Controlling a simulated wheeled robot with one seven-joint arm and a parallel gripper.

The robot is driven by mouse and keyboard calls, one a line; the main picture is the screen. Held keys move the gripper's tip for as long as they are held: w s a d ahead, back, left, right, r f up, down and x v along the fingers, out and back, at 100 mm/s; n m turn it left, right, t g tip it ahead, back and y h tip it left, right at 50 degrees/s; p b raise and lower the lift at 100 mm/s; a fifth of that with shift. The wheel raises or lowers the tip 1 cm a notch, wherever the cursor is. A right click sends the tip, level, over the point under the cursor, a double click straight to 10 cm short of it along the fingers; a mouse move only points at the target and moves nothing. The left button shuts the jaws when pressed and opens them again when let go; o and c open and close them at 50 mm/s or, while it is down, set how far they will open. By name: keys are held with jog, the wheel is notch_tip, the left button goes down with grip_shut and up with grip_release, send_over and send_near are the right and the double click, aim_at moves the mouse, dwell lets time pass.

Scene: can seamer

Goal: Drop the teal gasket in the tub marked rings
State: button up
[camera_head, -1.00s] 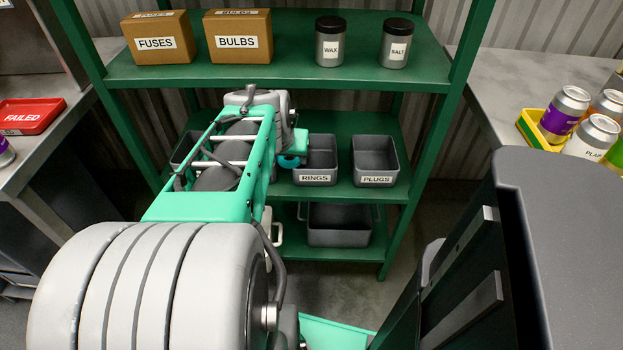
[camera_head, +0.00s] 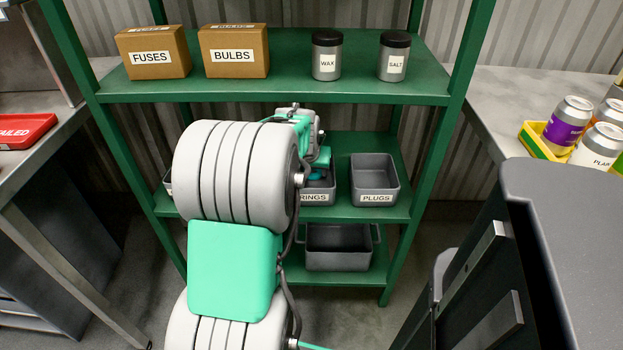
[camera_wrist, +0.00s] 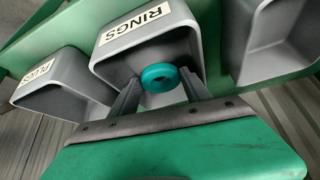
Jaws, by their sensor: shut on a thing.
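The teal gasket (camera_wrist: 159,78) is a thick ring held between the fingertips of my gripper (camera_wrist: 160,84) in the wrist view. My gripper is shut on it. The gasket lines up with the open mouth of the grey tub marked RINGS (camera_wrist: 112,50) in that view; its exact height over the tub is hard to tell. In the head view the RINGS tub (camera_head: 318,198) stands on the middle green shelf, partly hidden by my arm. A bit of the teal gasket (camera_head: 317,176) shows there in front of the tub's inside.
The PLUGS tub (camera_head: 375,172) stands right of the RINGS tub, and another tub (camera_wrist: 265,45) stands on its other side. The green upper shelf (camera_head: 290,92) is close above, carrying boxes and jars. A larger grey bin (camera_head: 338,258) sits below.

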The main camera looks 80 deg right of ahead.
aim_at(311, 177)
jog(key=shift+a+f+b, duration=0.1)
jog(key=shift+f+b, duration=0.45)
jog(key=shift+f, duration=1.25)
jog(key=shift+f, duration=0.15)
jog(key=o, duration=1.1)
jog(key=shift+c, duration=0.2)
